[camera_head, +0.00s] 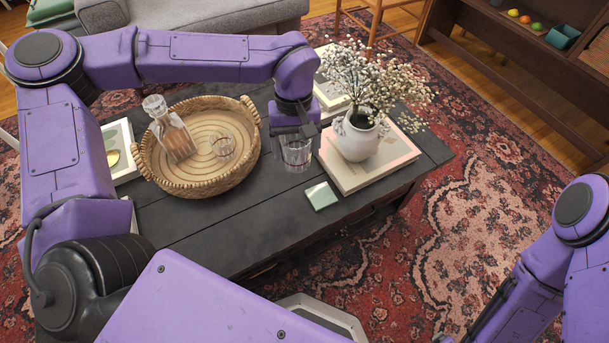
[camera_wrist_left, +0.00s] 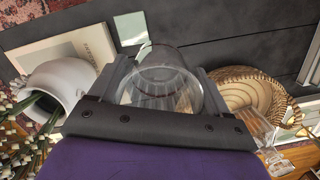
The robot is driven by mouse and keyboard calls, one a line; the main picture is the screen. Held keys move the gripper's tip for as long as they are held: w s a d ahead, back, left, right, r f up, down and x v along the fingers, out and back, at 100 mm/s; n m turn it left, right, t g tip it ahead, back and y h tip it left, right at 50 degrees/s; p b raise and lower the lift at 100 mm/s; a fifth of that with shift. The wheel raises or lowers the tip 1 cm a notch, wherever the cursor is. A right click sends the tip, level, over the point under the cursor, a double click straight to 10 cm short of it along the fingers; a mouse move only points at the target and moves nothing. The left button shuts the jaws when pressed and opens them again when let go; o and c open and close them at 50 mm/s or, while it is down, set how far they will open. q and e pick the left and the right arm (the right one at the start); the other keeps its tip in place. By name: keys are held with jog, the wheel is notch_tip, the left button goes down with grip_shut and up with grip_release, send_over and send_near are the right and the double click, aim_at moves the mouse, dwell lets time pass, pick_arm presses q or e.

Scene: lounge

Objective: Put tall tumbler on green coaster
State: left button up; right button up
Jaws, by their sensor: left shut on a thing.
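The tall tumbler (camera_head: 297,153) is clear glass and stands roughly upright between the fingers of my left gripper (camera_head: 294,132). In the left wrist view the fingers of the left gripper (camera_wrist_left: 160,88) are shut on both sides of the tumbler (camera_wrist_left: 165,75). I cannot tell whether its base touches the table. The green coaster (camera_head: 321,196) is a pale green square lying bare on the dark table, just in front and to the right of the tumbler. It also shows in the left wrist view (camera_wrist_left: 130,28), beyond the tumbler. My right gripper is not in view.
A white flower vase (camera_head: 357,138) stands on books (camera_head: 345,181) right of the tumbler. A wicker tray (camera_head: 205,187) at left holds a decanter (camera_head: 174,137) and a low glass (camera_head: 222,146). The dark table (camera_head: 235,228) is clear towards its front edge.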

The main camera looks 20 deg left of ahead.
pick_arm(q)
jog(key=s+d+f+n+p, duration=0.2)
jog(key=s+d+n+p, duration=0.3)
jog(key=s+n, duration=0.5)
jog(key=m+b, duration=0.1)
jog(key=b, duration=0.1)
send_over(322, 195)
jog(key=shift+t+h, duration=0.4)
notch_tip(322, 195, down, 10)
jog(key=shift+f, duration=0.25)
jog(key=shift+f+b, duration=0.3)
jog(key=shift+f, duration=1.15)
jog(key=shift+f, duration=0.1)
jog(key=o, duration=1.2)
jog(key=r, duration=0.4)
jog(key=a+r+p, duration=0.1)
jog(key=r, duration=0.3)
jog(key=r+p, duration=0.1)
jog(key=r, duration=0.3)
jog(key=shift+w+a+r, duration=0.1)
jog(key=shift+a, duration=0.05)
